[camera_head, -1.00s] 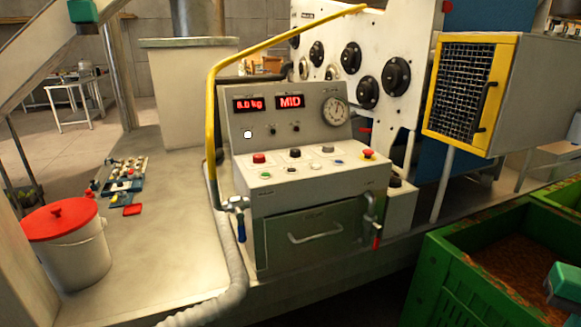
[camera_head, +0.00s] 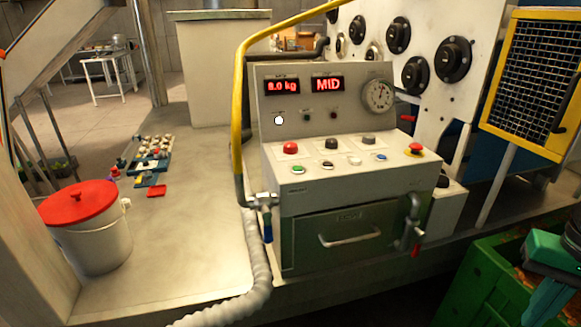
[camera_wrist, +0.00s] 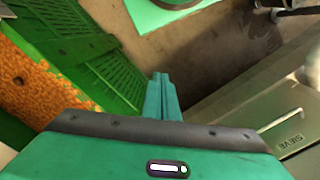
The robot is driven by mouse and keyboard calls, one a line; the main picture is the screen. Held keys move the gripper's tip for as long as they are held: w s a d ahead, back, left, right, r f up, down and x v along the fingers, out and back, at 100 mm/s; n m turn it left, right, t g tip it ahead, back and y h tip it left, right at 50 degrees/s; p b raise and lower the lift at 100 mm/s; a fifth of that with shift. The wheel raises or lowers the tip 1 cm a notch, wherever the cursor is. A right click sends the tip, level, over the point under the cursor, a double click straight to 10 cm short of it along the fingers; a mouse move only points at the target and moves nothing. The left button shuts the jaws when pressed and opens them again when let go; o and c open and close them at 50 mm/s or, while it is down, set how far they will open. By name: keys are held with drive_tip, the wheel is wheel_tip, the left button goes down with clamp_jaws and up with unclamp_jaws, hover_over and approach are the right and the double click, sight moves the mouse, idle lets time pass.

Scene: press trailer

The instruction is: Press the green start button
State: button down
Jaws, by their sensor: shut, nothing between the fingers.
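The green button (camera_head: 297,169) is a small round button at the left of the front row on the control console's sloping top (camera_head: 270,160). A larger red button (camera_head: 290,148) sits just behind it. My gripper (camera_wrist: 161,82) shows in the wrist view with its teal fingers together and nothing between them. The green button is not visible in the wrist view. Part of my teal arm shows at the lower right of the head view, well away from the button.
A caged yellow frame (camera_head: 530,85) and a green crate (camera_head: 490,285) stand right. A red-lidded bucket (camera_head: 90,240) stands left.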

drive_tip(key=w+a+r+t+h, duration=0.1)
drive_tip(key=w+a+r, duration=0.15)
drive_tip(key=w, duration=0.45)
drive_tip(key=w+a+r+t, duration=0.1)
drive_tip(key=w+r+t, duration=0.15)
drive_tip(key=w, duration=0.45)
wheel_tip(320, 180, up, 16)
drive_tip(key=n+t+y, duration=0.2)
drive_tip(key=t+y, duration=0.2)
drive_tip(key=t, duration=0.1)
hover_over(300, 170)
drive_tip(key=shift+r, duration=0.15)
drive_tip(key=shift+f, duration=4.4)
